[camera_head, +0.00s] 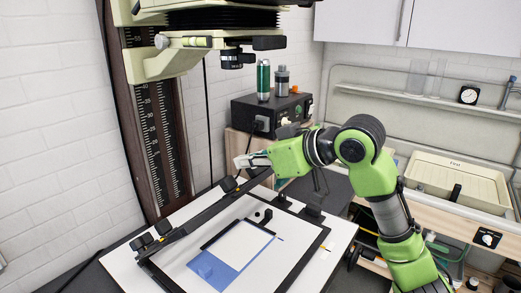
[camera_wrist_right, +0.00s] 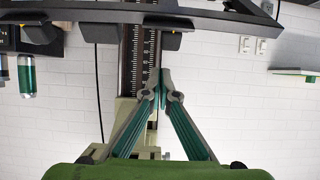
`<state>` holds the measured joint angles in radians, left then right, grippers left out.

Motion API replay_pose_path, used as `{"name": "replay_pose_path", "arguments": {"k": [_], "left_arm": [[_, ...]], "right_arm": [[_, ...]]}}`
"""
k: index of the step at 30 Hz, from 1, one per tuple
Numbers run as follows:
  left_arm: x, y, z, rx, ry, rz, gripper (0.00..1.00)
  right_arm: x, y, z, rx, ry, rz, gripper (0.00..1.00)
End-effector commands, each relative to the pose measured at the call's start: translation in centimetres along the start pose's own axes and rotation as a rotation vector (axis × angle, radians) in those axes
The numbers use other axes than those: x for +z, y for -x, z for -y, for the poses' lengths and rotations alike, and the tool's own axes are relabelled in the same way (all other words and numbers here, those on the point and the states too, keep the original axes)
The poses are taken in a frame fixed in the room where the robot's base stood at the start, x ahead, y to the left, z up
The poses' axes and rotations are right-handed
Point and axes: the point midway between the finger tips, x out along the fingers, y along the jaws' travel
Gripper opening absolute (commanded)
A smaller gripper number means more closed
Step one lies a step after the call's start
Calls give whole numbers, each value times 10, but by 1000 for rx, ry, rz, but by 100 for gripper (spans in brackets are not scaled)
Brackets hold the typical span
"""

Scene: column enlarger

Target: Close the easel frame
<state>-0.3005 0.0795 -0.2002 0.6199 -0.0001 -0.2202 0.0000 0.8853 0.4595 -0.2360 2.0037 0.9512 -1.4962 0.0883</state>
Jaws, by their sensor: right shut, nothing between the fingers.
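The easel frame (camera_head: 205,215) is a dark frame with small black blocks along its long bar, over a white easel board (camera_head: 128,268). Its column-side bar looks raised above the board; I cannot tell the exact angle. A blue-and-white sheet (camera_head: 212,270) lies inside the frame's outline. My right gripper (camera_head: 243,160) is shut and empty, above and behind the frame's far end, apart from it as far as I can see. In the right wrist view its fingertips (camera_wrist_right: 161,78) meet in front of the scale column, with a dark frame bar (camera_wrist_right: 190,14) across the top. My left gripper is out of view.
The enlarger column (camera_head: 157,140) stands behind the board, its head and lens (camera_head: 238,58) overhanging above. A black control box (camera_head: 272,112) with a green bottle (camera_head: 263,80) stands behind my right arm. A cream tray (camera_head: 455,180) is at the right.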

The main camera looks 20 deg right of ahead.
Motion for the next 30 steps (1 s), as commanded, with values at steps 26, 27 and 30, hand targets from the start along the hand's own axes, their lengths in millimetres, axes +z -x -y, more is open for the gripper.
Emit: {"name": "replay_pose_path", "arguments": {"k": [26,27,30], "left_arm": [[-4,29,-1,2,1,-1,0],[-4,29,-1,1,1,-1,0],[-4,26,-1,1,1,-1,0]], "right_arm": [[38,-12,0,0,0,0,0],[38,-12,0,0,0,0,0],[40,-12,0,-1,0,-3,0]]}}
